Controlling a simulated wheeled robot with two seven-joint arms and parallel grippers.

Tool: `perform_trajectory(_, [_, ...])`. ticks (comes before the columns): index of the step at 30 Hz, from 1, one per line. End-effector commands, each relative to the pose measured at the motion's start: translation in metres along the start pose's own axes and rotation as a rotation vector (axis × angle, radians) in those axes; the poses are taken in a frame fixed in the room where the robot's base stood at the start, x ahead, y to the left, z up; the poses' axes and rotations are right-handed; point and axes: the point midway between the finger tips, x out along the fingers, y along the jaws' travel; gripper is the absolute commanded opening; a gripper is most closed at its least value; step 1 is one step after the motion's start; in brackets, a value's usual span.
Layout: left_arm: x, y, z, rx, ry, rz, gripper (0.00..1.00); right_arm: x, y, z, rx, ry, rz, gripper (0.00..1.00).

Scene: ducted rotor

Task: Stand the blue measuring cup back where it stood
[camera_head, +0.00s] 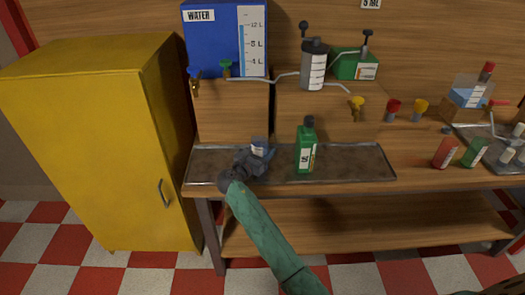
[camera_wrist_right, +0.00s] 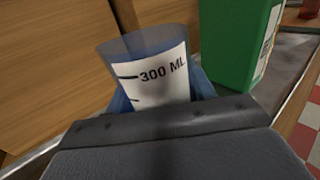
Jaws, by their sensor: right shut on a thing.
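The blue measuring cup (camera_head: 259,144) is a small clear-blue cup with a white scale label. It is over the left part of the metal tray (camera_head: 345,168). In the right wrist view the cup (camera_wrist_right: 150,68) shows its 300 ML mark and open rim, and it looks upright or slightly tilted. My right gripper (camera_head: 257,153) is shut on the cup from the near side. Its palm hides the cup's lower part, so I cannot tell whether the base touches the tray. My left gripper is not in view.
A green bottle (camera_head: 306,150) stands on the tray just right of the cup, also close by in the wrist view (camera_wrist_right: 242,42). Wooden blocks (camera_head: 232,112) rise behind the tray. A yellow cabinet (camera_head: 100,140) stands left. The tray's right part is clear.

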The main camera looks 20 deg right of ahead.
Motion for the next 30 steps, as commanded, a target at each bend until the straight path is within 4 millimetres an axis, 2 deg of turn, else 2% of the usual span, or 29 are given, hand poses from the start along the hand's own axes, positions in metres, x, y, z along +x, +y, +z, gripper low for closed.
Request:
perform_trajectory(22, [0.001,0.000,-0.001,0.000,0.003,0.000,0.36,0.000,0.000,-0.011,0.001,0.000,0.000,0.24])
perform_trajectory(23, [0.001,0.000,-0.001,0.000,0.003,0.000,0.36,0.000,0.000,-0.011,0.001,0.000,0.000,0.58])
perform_trajectory(24, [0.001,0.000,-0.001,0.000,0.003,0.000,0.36,0.000,0.000,-0.011,0.001,0.000,0.000,0.66])
perform_trajectory(26, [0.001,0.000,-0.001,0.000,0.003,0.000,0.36,0.000,0.000,-0.011,0.001,0.000,0.000,0.78])
perform_trajectory(30, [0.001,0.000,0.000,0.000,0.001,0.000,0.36,0.000,0.000,-0.011,0.000,0.000,0.000,0.80])
